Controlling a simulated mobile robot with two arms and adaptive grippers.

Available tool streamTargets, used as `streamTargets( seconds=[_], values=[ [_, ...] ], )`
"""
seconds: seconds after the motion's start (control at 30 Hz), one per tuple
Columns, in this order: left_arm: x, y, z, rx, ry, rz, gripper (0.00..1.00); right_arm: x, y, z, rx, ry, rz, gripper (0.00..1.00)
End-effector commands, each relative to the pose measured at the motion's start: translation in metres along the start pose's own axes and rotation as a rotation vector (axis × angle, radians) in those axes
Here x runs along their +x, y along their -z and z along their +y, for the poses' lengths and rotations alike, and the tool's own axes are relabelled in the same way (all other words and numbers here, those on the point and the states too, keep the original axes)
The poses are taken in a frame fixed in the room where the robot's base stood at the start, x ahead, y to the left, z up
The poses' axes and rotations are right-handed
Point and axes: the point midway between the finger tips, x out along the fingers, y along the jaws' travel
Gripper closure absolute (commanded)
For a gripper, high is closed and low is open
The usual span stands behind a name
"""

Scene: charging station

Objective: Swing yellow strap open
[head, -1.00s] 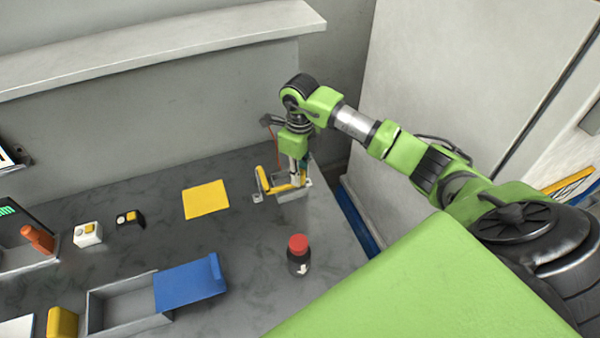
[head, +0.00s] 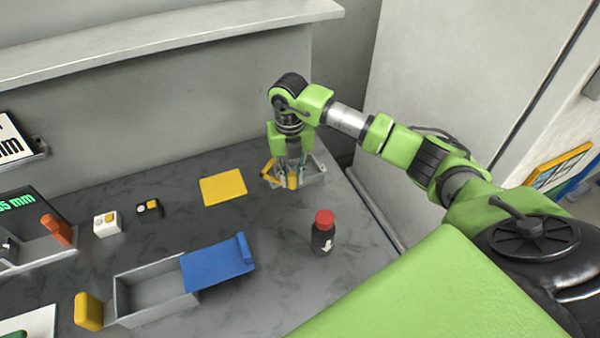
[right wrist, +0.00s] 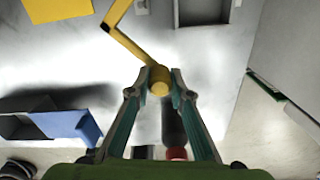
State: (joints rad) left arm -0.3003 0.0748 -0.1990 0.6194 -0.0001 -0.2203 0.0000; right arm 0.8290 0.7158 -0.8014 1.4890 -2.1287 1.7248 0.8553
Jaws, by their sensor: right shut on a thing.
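The yellow strap (right wrist: 132,42) is a bent bar with a round end knob. In the right wrist view it reaches from the top down to my right gripper (right wrist: 160,84), which is shut on the knob. The grey open box (right wrist: 205,14) beside the strap lies up and to the right, with its opening visible and apart from the knob. In the head view my right gripper (head: 291,172) points down at the strap (head: 268,171), just left of the box (head: 314,171); the fingers partly hide the strap. My left gripper is not in view.
A red-capped dark bottle (head: 322,234) stands in front of the gripper. A yellow square (head: 223,187) lies to the left. A grey tray (head: 122,300) with a blue lid (head: 217,264) is further forward. The counter between them is clear.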

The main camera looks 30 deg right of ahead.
Motion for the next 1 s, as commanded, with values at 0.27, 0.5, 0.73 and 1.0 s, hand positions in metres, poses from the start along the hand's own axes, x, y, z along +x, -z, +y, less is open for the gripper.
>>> streamTargets(
  seconds=[0.27,0.5,0.73,1.0],
  values=[
    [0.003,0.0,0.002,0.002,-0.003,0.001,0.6,-0.001,0.0,0.028,0.21,-0.003,-0.004,1.0],
    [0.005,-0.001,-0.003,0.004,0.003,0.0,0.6,-0.002,-0.003,0.041,0.325,-0.003,-0.005,1.0],
    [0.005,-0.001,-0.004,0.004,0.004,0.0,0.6,-0.002,-0.004,0.046,0.371,-0.002,-0.005,1.0],
    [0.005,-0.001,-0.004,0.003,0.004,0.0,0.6,-0.002,-0.004,0.047,0.379,-0.002,-0.006,1.0]
  ],
)
